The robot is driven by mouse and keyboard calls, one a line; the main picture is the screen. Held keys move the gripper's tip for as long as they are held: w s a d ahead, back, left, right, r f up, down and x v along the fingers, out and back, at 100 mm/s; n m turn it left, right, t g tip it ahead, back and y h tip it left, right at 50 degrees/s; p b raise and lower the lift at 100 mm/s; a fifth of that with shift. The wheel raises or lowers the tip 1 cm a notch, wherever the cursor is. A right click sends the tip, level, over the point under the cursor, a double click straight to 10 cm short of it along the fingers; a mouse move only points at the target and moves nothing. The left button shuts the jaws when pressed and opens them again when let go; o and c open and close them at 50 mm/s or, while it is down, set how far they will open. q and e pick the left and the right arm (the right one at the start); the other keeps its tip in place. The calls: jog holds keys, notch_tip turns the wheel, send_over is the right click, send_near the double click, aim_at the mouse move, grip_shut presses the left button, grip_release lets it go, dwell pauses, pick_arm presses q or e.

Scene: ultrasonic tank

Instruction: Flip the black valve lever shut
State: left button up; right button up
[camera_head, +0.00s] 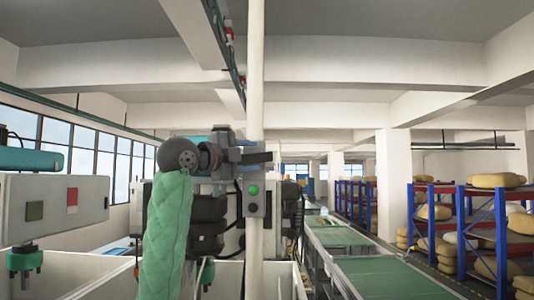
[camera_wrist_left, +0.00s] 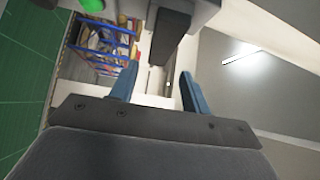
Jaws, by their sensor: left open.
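The black valve lever (camera_head: 258,158) shows in the head view as a dark bar sticking out to the right across the white pole. In the left wrist view, the lever (camera_wrist_left: 173,38) comes down from the top edge, its end just beyond the gap between my fingertips. My left gripper (camera_wrist_left: 159,72) is open, its two blue fingers apart with nothing between them. In the head view my left gripper (camera_head: 228,160) is beside the lever, partly hidden by grey parts; contact cannot be told. My right gripper is not in view.
A grey box with a green button (camera_head: 253,190) sits below the lever. The white pole (camera_head: 256,90) rises behind it. White tank walls (camera_head: 75,277) fill the lower left. A green conveyor (camera_head: 390,280) and blue racks (camera_head: 461,220) stand to the right.

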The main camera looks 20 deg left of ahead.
aim_at(265, 157)
pick_arm(q)
jog(key=p+x, duration=0.2)
jog(key=x, duration=0.3)
jog(key=shift+w+d+f, duration=0.1)
jog(key=shift+d, duration=0.1)
jog(key=shift+w+p, duration=0.25)
jog(key=shift+p, duration=0.1)
jog(key=shift+w+d, duration=0.3)
jog(key=shift+w, duration=0.1)
jog(key=shift+s+a, duration=0.1)
jog(key=c, duration=1)
